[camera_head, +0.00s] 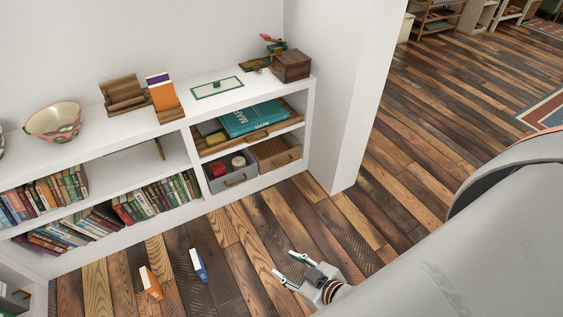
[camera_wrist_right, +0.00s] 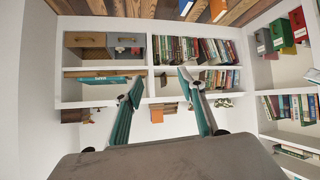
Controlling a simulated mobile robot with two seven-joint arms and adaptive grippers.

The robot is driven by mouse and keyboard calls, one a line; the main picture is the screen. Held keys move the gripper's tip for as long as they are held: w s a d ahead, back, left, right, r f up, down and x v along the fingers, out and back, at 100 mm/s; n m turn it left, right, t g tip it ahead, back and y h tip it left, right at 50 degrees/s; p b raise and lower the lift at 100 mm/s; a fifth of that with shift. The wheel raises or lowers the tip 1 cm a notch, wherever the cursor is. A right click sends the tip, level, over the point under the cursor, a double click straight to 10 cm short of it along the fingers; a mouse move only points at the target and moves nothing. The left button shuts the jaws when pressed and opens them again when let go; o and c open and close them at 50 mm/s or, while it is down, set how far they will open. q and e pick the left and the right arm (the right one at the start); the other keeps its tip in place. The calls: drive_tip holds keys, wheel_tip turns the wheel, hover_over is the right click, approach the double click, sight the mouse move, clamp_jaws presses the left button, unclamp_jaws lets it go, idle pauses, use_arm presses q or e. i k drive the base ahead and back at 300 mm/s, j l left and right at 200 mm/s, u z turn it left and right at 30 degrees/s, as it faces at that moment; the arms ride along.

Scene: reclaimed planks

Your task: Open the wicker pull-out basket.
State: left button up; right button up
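Two brown pull-outs with front handles are in the shelf unit's right column: a wide, shallow one (camera_head: 222,147) on the upper level and a box-like one (camera_head: 279,157) below. The shallow one holds a large teal book (camera_head: 252,118) and smaller items. Both also show upside down in the right wrist view, the shallow one (camera_wrist_right: 100,73) and the box-like one (camera_wrist_right: 84,43). My right gripper (camera_head: 287,265) is open and empty, over the floor in front of the shelf and apart from both. My left gripper is out of view.
A grey bin (camera_head: 231,180) with a handle sits left of the box-like pull-out. An orange book (camera_head: 151,282) and a blue book (camera_head: 198,265) stand on the plank floor.

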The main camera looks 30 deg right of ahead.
sight(270, 154)
drive_tip(key=i+l+z, duration=0.35)
drive_tip(key=i+l, duration=0.25)
drive_tip(key=l, duration=0.25)
drive_tip(key=i+l+z, duration=0.35)
drive_tip(key=i+l, duration=0.35)
drive_tip(key=i+l+z, duration=0.35)
drive_tip(key=i+l, duration=0.15)
drive_tip(key=i, duration=0.3)
